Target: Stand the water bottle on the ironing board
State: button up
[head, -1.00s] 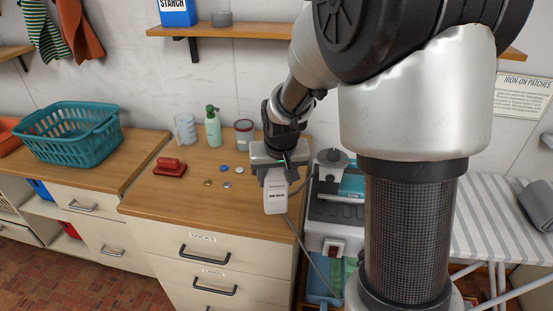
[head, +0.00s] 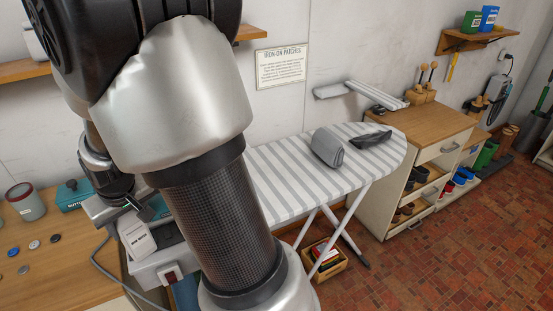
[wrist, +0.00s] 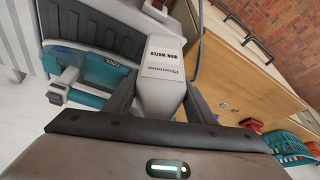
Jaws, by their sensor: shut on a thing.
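The water bottle (head: 137,240) is a white, flat-sided bottle with dark lettering. In the head view it is in my gripper (head: 128,210) at the lower left, in front of the wooden counter's right end. In the wrist view the bottle (wrist: 160,85) sits between the two dark fingers, which are shut on its sides. The ironing board (head: 275,190) has a grey and white striped cover and stands to the right, beyond my arm. My arm hides its left end.
A grey-and-teal machine (wrist: 95,35) is close to the bottle. A basket (head: 322,262) stands under the board.

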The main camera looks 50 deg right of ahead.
aim_at(278, 183)
jog(key=k+l+z, duration=0.15)
jog(key=l, duration=0.8)
jog(key=l+z, duration=0.15)
jog(key=l, duration=0.8)
jog(key=k, duration=0.1)
